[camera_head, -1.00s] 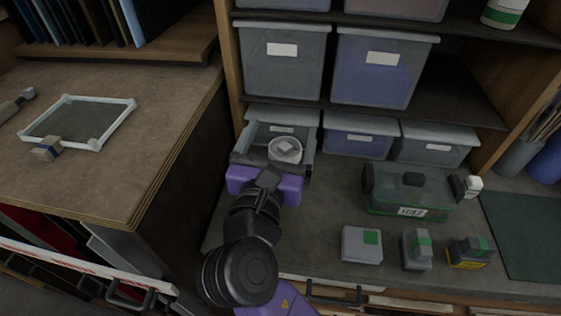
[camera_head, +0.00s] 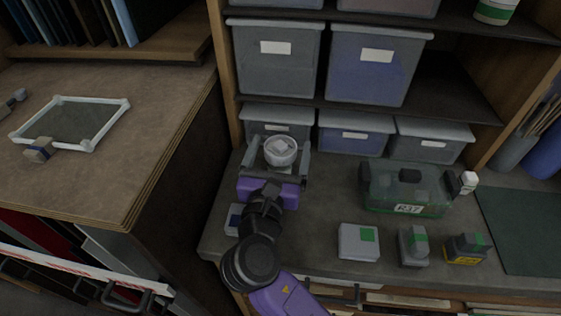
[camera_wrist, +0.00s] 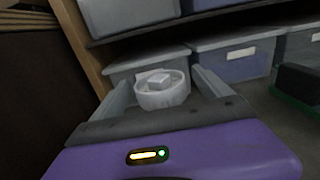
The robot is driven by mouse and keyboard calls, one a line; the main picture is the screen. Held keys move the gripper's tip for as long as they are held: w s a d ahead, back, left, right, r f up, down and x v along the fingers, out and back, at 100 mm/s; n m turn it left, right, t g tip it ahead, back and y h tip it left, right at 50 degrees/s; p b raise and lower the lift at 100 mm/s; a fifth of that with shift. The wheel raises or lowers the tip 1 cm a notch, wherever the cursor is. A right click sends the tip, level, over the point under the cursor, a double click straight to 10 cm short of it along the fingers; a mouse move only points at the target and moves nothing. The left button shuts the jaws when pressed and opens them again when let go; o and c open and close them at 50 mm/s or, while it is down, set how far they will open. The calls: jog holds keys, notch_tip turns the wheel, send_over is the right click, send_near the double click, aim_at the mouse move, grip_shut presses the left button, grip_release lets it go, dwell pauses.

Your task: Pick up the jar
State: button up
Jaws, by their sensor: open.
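A small round white jar (camera_head: 281,151) with a pale block-like knob on top stands on the counter, in front of the lidded bins. In the wrist view the jar (camera_wrist: 161,90) sits between the two grey fingers. My gripper (camera_head: 276,152) is open, with one finger on each side of the jar. In the wrist view a gap shows between the jar and the right finger; the left finger is close to the jar, and I cannot tell whether it touches. My gripper's purple body hides part of the counter in front of the jar.
Lidded bins (camera_head: 354,133) stand behind the jar under a shelf. A green transparent case (camera_head: 408,193) is to the right. Several small boxes, including a white one (camera_head: 358,242), line the counter's front. A side counter with a white frame (camera_head: 72,122) is at left.

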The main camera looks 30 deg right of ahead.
aim_at(283, 140)
jog(key=shift+x, duration=1.75)
jog(key=c, duration=1.6)
jog(key=shift+c, duration=0.3)
jog(key=shift+s+r, duration=0.25)
jog(key=shift+r, duration=0.2)
notch_tip(283, 140, up, 6)
jog(key=shift+r+p, duration=0.25)
jog(key=shift+p, duration=0.05)
jog(key=s+d, duration=0.2)
jog(key=s, duration=1.7)
jog(key=shift+s+f, duration=0.15)
jog(key=shift+s, duration=0.1)
